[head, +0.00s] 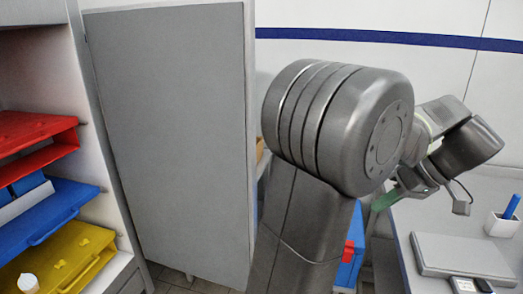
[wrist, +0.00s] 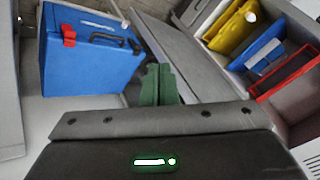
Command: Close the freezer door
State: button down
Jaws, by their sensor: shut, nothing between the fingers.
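The freezer door (head: 170,140) is a tall flat grey panel standing open, hinged beside the freezer's left-hand interior in the head view. The freezer (head: 95,90) shows red, blue and yellow drawers inside. In the wrist view the door (wrist: 190,55) is a slanted grey panel just beyond the fingers, with the coloured drawers to its right. My gripper (wrist: 158,85) has green fingers that are shut and hold nothing. In the head view the gripper (head: 386,198) is partly hidden behind my arm, right of the door. I cannot tell whether the fingers touch the door.
A counter at right carries a grey scale (head: 462,257) and a white pen cup (head: 501,224). Yellow (head: 65,258) drawer protrudes at lower left.

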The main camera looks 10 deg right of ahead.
aim_at(175, 80)
jog(key=i+l+u, duration=0.15)
jog(key=u, duration=0.2)
jog(key=i+l+u, duration=0.45)
jog(key=u, duration=0.2)
